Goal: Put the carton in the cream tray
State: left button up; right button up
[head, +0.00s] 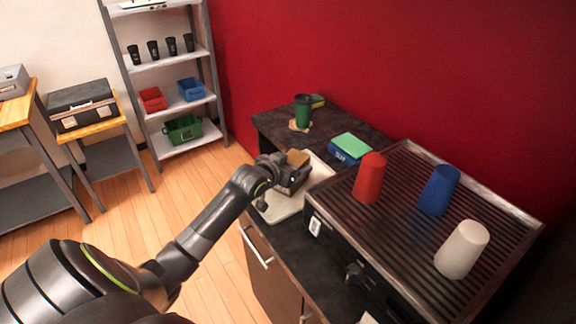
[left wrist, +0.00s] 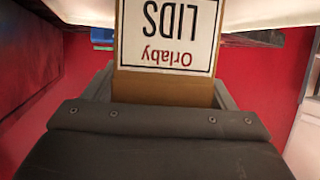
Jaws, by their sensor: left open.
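The carton (head: 298,158) is a brown box, mostly hidden behind my left gripper in the head view. In the left wrist view the carton (left wrist: 165,85) shows a white label reading "Orlaby LIDS", upside down. My left gripper (head: 291,180) is open, with its fingers on either side of the carton. The cream tray (head: 281,208) lies on the dark counter, under and around the gripper and carton. I cannot tell whether the carton touches the tray floor. My right gripper is not in view.
A ribbed machine top (head: 410,225) stands right of the tray, bearing a red cup (head: 369,178), a blue cup (head: 439,190) and a white cup (head: 462,249). Behind the tray are a blue box with a green top (head: 350,147) and a green cup (head: 302,111).

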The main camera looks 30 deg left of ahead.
pick_arm(q)
jog(key=v, duration=1.2)
jog(key=shift+r+b, duration=0.15)
jog(key=shift+b, duration=0.15)
